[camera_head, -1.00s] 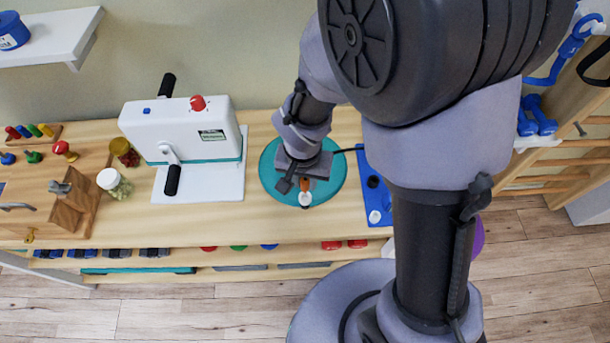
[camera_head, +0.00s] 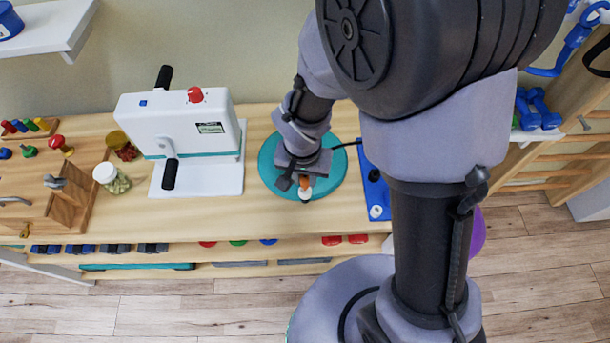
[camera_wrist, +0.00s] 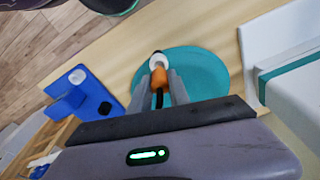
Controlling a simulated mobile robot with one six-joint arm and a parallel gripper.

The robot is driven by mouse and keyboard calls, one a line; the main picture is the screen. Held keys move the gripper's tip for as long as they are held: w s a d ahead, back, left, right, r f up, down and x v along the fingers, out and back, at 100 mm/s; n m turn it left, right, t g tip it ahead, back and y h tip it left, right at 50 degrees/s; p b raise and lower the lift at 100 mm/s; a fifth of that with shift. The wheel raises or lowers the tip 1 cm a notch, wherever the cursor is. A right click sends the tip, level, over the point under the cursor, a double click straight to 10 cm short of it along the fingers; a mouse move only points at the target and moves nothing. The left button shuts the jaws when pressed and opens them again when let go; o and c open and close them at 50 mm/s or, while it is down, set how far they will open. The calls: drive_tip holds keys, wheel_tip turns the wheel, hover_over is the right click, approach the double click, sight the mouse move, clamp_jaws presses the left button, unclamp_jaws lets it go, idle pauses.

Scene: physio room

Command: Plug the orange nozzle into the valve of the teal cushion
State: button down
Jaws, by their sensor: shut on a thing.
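The teal cushion (camera_head: 333,178) is a flat round disc on the wooden bench. It also shows in the wrist view (camera_wrist: 213,68). My gripper (camera_wrist: 158,76) is over the cushion's near edge, shut on the orange nozzle (camera_wrist: 159,78), whose dark hose runs back between the fingers. The nozzle also shows in the head view (camera_head: 304,182). A white part, apparently the valve (camera_wrist: 157,60), is right at the nozzle's front end at the cushion's rim. The join is too small to tell whether the nozzle is seated in it.
A blue stand (camera_wrist: 68,98) is beside the cushion. A white machine with black handles (camera_head: 180,122) stands left of it, with bare bench between. A jar (camera_head: 110,178) and a wooden block (camera_head: 65,205) are farther left. My arm hides the bench's right part.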

drive_tip(key=shift+f+b, duration=1.1)
drive_tip(key=shift+b, duration=0.1)
drive_tip(key=c, duration=1.1)
unclamp_jaws()
drive_tip(key=shift+c, duration=0.2)
drive_tip(key=shift+r+p, duration=2.5)
drive_tip(key=shift+r, duration=1.05)
